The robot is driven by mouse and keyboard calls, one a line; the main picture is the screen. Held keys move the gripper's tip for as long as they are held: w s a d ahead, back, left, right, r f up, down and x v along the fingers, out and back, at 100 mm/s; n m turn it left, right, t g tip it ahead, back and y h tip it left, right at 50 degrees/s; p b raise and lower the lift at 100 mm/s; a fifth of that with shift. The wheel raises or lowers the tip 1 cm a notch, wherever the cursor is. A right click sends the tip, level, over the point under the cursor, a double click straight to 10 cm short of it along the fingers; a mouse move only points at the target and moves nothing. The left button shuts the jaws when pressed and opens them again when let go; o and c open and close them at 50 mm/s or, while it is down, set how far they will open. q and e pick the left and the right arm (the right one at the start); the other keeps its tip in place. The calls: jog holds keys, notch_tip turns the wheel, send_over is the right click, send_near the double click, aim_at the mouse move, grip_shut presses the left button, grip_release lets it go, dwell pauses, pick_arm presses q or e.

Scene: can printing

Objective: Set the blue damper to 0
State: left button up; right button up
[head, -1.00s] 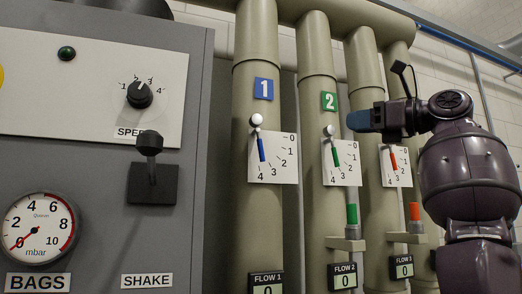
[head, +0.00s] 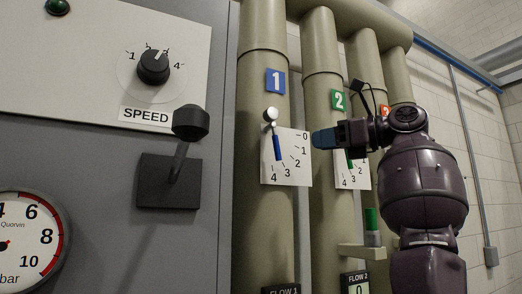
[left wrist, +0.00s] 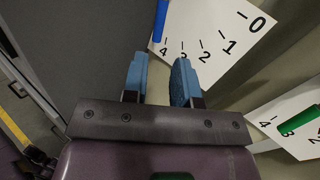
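The blue damper lever (head: 278,147) hangs on the pipe marked 1, with a white ball at its upper end. Its blue end points down on its white scale plate (head: 299,170), toward the 3 and 4 marks and away from 0. My left gripper (head: 322,139) has blue fingertips and is just right of this plate in the head view, apart from the lever. In the left wrist view my left gripper (left wrist: 160,82) is open and empty, and the blue lever (left wrist: 161,17) shows beyond the fingertips at the top. My right gripper is out of view.
The green damper plate (head: 356,178) on pipe 2 is partly hidden behind my left gripper. A grey control panel (head: 110,215) with a black shake lever (head: 184,140) and a speed knob (head: 154,67) stands at left. Pipes fill the middle.

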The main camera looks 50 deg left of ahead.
aim_at(277, 147)
pick_arm(q)
jog(key=p+x, duration=0.1)
jog(key=x, duration=1)
jog(key=shift+a, duration=0.2)
grip_shut()
